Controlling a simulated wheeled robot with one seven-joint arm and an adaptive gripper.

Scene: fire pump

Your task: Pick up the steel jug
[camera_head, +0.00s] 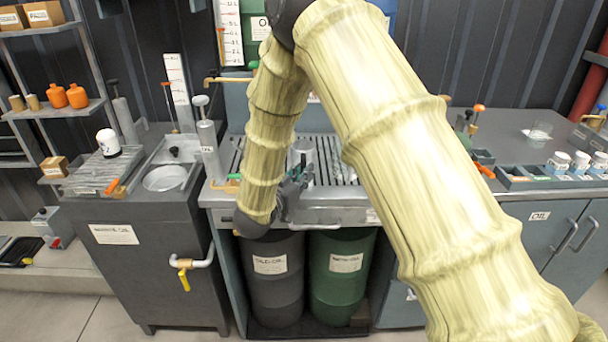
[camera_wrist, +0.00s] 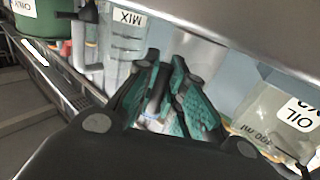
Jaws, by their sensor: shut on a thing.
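The steel jug (camera_head: 303,152) shows in the head view as a small grey metal cylinder at the slotted drain grate, partly hidden by my arm and gripper. My gripper (camera_head: 292,182) is at its near side, low over the front of the bench. In the wrist view the green-padded fingers (camera_wrist: 170,98) are close together around a narrow grey piece, apparently the jug's handle. The jug's body is hard to make out there. I cannot tell whether the jug touches the grate.
A pump labelled OIL (camera_head: 208,150) stands left of the grate. Drums (camera_head: 271,285) stand under the bench. A grey cabinet with a round basin (camera_head: 165,179) is at left.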

